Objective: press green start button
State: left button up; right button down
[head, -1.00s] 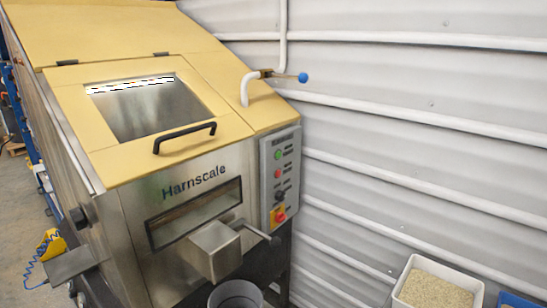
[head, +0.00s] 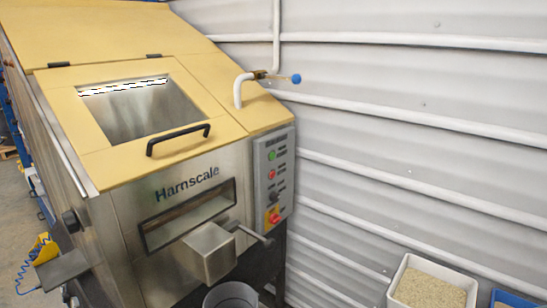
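The green start button (head: 272,155) is the upper button on the grey control panel (head: 279,171), on the right part of the hopper's front. A red button (head: 272,174) sits below it, then a dark knob (head: 273,196). A red knob on a yellow plate (head: 274,217) is at the panel's bottom. The panel faces me, and nothing covers the green button. Neither of my grippers is in the head view.
The steel hopper (head: 120,215) has a yellow top with a windowed lid and a black handle (head: 178,139). A white bin (head: 433,283) of grain stands right.

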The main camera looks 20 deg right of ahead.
jog(key=shift+w+r, duration=0.1)
jog(key=shift+w, duration=0.15)
dwell(0.8)
dwell(0.4)
